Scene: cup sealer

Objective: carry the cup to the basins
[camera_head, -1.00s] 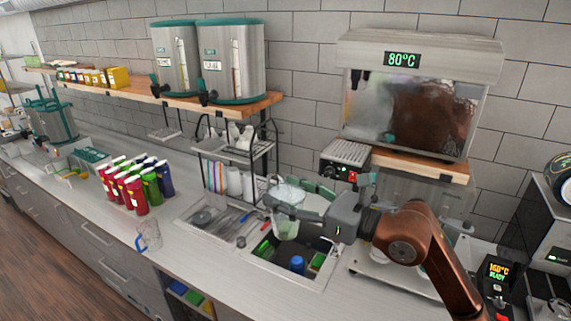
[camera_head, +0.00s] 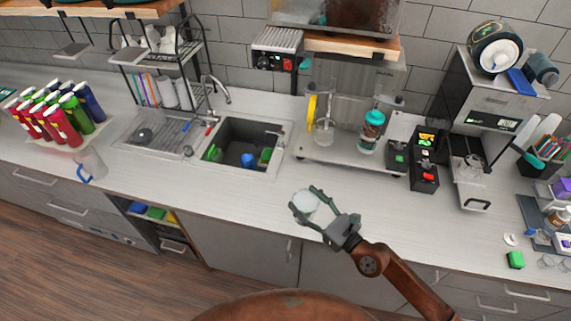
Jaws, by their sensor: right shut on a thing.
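My right gripper (camera_head: 306,201) is shut on a whitish, see-through cup (camera_head: 304,207), which sits between its fingers. The gripper is over the front part of the counter, to the right of and nearer than the sink. The dark basin (camera_head: 232,131) of the sink holds a blue thing and green things. A shallower steel basin or drainboard (camera_head: 160,138) with a round drain lies to its left. The fingers cover part of the cup. My left gripper is not in view.
A faucet (camera_head: 214,92) stands behind the sink. A clear pitcher with a blue handle (camera_head: 92,165) and several coloured bottles (camera_head: 62,119) stand at left. A dispensing station (camera_head: 345,150) and machines are at right. The counter front between pitcher and gripper is clear.

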